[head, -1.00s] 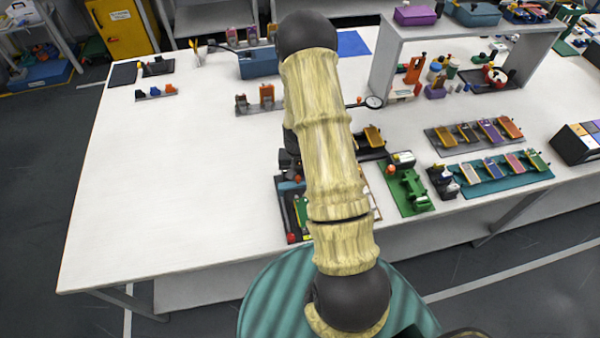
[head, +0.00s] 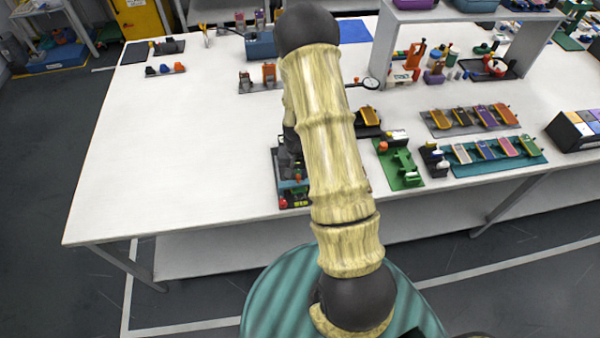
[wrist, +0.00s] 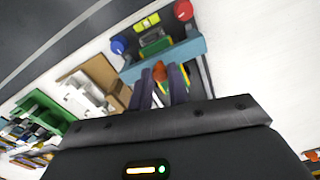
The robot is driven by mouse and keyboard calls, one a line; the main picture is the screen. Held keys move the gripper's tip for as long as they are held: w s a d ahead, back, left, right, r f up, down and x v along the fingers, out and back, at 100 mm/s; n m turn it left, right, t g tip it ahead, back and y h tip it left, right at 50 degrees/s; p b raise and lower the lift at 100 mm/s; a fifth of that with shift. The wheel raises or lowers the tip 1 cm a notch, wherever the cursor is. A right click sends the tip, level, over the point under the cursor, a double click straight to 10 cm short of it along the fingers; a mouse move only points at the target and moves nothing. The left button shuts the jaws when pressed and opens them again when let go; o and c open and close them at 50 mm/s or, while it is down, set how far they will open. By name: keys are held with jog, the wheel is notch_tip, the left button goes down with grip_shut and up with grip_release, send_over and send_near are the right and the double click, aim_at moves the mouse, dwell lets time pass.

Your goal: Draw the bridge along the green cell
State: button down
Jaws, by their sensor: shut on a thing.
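The teal bridge (wrist: 190,50) spans the fixture (wrist: 205,75) in the wrist view. My gripper (wrist: 161,72) is shut on the orange knob (wrist: 159,70) of the bridge. Slivers of the green cell (wrist: 161,88) show between and beside my fingers, under the bridge; most of it is hidden. Beyond the bridge, at the fixture's end, are a yellow display (wrist: 147,23), a red knob (wrist: 183,10) and a blue knob (wrist: 118,44). In the head view my arm covers much of the fixture (head: 280,172), and my fingertips are hidden.
Right of the fixture stands a green stand (head: 403,165). Farther right are a teal rack (head: 500,163) and a grey rack (head: 437,130) of coloured cells. A shelf (head: 470,14) stands at the back right.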

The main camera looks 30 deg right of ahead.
jog(key=c, duration=1.3)
grip_release()
jog(key=shift+c, duration=0.2)
jog(key=shift+w, duration=0.1)
jog(key=shift+r, duration=0.15)
notch_tip(320, 180, up, 17)
jog(key=b, duration=0.2)
jog(key=shift+b, duration=0.3)
jog(key=shift+r, duration=0.1)
